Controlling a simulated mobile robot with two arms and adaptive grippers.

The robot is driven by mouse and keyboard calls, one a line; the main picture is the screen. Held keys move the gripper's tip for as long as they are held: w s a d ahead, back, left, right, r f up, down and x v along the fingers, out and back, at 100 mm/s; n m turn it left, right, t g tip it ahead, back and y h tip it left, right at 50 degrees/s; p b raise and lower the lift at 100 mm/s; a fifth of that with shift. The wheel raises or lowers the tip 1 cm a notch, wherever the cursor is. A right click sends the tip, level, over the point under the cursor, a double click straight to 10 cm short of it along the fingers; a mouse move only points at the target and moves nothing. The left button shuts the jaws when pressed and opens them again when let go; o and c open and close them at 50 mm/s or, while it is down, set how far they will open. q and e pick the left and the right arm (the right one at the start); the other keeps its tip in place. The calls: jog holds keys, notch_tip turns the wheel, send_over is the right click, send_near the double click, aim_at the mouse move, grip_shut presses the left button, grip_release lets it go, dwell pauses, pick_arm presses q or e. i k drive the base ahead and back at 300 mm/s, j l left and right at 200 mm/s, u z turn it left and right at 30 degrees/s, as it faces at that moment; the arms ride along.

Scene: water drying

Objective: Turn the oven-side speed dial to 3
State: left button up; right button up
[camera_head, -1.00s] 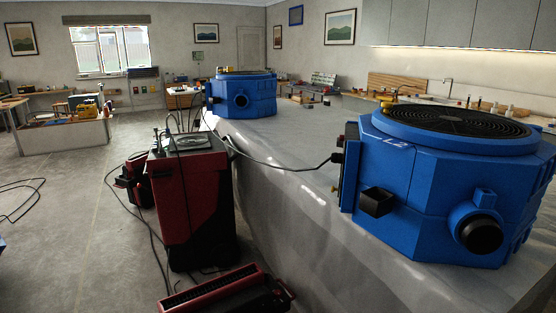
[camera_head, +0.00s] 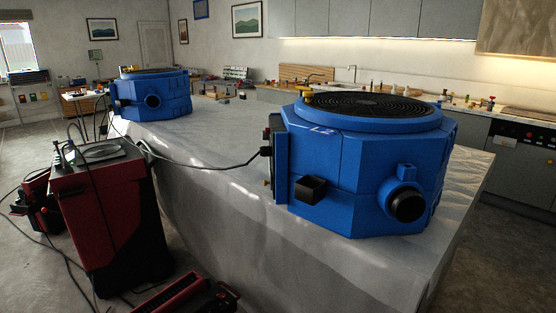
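Two blue octagonal drying units with black round grilles on top stand on the long grey counter. The near unit (camera_head: 370,165), marked "L2", is on the right part of the counter. It has a black box (camera_head: 311,189) and a black round knob-like outlet (camera_head: 407,205) on its sides, and a dark panel (camera_head: 277,160) seen edge-on at its left. The far unit (camera_head: 152,95) stands at the counter's far left end. No speed dial can be made out clearly on either. An oven (camera_head: 524,140) with a dark control strip is at the right edge. Neither gripper is in view.
A red and black machine (camera_head: 108,215) stands on the floor left of the counter (camera_head: 225,195), with a cable running to the near unit. Another red machine (camera_head: 190,297) lies low at the front. Floor shows between counter and kitchen cabinets at right.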

aim_at(265, 137)
jog(key=i+j+z, duration=0.25)
jog(key=i+j, duration=0.2)
jog(key=j, duration=0.3)
jog(key=i+j+z, duration=0.15)
jog(key=j, duration=0.2)
jog(key=i+j+z, duration=0.1)
jog(key=j, duration=0.35)
jog(key=i, duration=0.1)
